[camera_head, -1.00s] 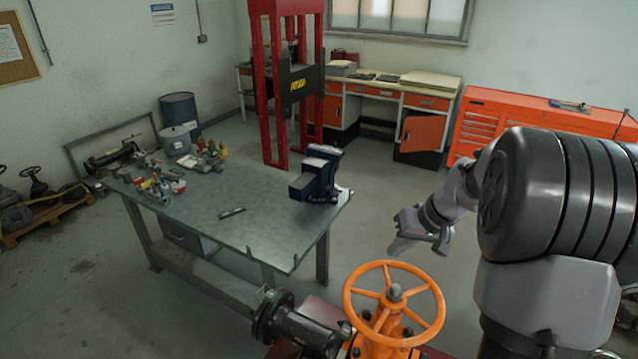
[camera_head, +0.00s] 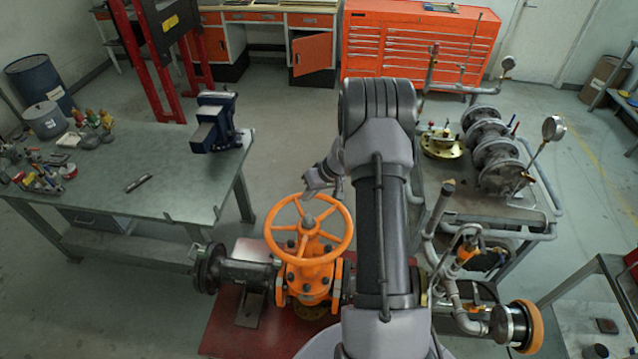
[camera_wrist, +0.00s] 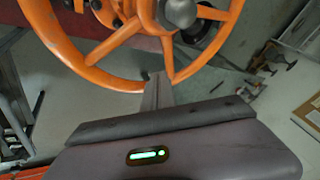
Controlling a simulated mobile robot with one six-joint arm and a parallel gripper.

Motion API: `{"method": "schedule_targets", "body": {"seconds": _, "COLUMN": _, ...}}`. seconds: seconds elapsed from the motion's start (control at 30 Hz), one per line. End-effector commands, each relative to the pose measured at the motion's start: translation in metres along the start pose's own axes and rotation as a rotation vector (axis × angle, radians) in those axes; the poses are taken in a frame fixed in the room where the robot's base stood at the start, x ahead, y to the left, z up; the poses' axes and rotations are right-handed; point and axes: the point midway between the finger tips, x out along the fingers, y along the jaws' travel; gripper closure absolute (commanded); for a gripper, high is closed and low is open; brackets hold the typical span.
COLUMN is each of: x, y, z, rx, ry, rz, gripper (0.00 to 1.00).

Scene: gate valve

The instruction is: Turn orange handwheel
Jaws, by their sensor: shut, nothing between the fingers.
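The orange handwheel (camera_head: 308,226) sits level on top of an orange gate valve (camera_head: 309,280) at the centre of the head view. It has several spokes and a grey hub nut (camera_head: 309,220). My gripper (camera_head: 312,190) is at the far rim of the wheel, partly hidden by my own arm. In the wrist view the handwheel (camera_wrist: 120,45) fills the top, with its rim and spokes in front of my gripper (camera_wrist: 157,80). The finger tips are shut together and empty, close to the rim. I cannot tell whether they touch it.
A steel workbench (camera_head: 170,195) with a blue vise (camera_head: 215,122) stands left. A cart with pipes and gauges (camera_head: 500,200) stands right. An orange tool cabinet (camera_head: 410,45) is at the back. A flanged pipe (camera_head: 235,268) joins the valve on the left.

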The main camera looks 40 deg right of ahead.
Motion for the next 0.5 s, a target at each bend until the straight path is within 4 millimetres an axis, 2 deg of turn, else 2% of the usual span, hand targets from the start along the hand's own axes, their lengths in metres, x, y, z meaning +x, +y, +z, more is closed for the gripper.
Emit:
{"method": "schedule_targets", "body": {"seconds": 0.1, "x": 0.0054, "y": -0.0058, "z": 0.0016, "rx": 0.0, "ry": -0.001, "rz": 0.0, "gripper": 1.0}}
{"method": "schedule_targets", "body": {"seconds": 0.5, "x": 0.0076, "y": -0.0067, "z": 0.0021, "rx": -0.002, "ry": -0.001, "rz": 0.0, "gripper": 1.0}}
